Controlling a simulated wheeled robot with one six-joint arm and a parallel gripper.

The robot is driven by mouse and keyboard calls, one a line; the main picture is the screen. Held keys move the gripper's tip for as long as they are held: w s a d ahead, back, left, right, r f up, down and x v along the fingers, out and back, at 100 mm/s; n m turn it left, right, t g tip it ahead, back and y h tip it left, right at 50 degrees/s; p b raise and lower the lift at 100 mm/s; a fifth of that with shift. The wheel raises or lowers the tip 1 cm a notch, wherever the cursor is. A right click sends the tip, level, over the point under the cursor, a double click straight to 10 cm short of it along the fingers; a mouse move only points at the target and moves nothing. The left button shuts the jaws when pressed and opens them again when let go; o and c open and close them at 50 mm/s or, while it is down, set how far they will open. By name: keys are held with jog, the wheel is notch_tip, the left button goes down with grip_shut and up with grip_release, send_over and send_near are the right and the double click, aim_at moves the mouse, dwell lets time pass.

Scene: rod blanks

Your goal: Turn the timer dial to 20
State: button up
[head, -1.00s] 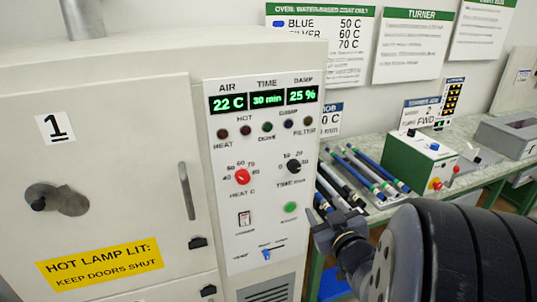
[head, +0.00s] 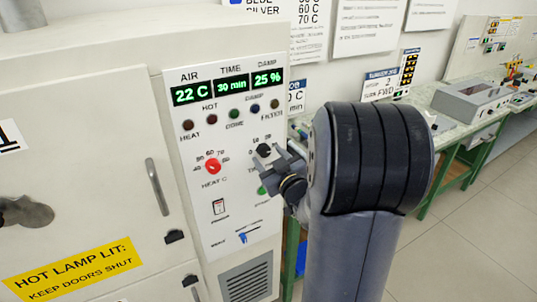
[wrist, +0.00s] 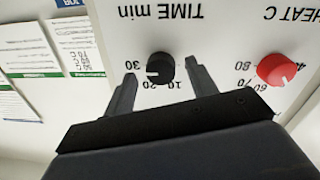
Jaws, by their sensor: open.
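The timer dial (head: 263,149) is a small black knob on the oven's white control panel. In the wrist view, which is upside down, the dial (wrist: 160,67) has a white mark on the side towards the 30 label, with 20 and 10 printed around it. The display (head: 231,86) reads 30 min. My gripper (head: 273,163) is open in front of the panel by the dial. In the wrist view its two fingers (wrist: 162,86) lie to either side of the dial, apart from it. Whether the fingertips reach the dial's depth is unclear.
The red heat dial (head: 213,167) is left of the timer dial in the head view. A green button (head: 262,190) sits just below, partly behind my gripper. A closed oven door with a handle (head: 157,187) is at left. A green-framed bench stands at right.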

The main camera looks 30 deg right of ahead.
jog(key=shift+w, duration=0.5)
jog(key=c, duration=1)
jog(key=shift+o, duration=0.2)
jog(key=shift+f, duration=0.1)
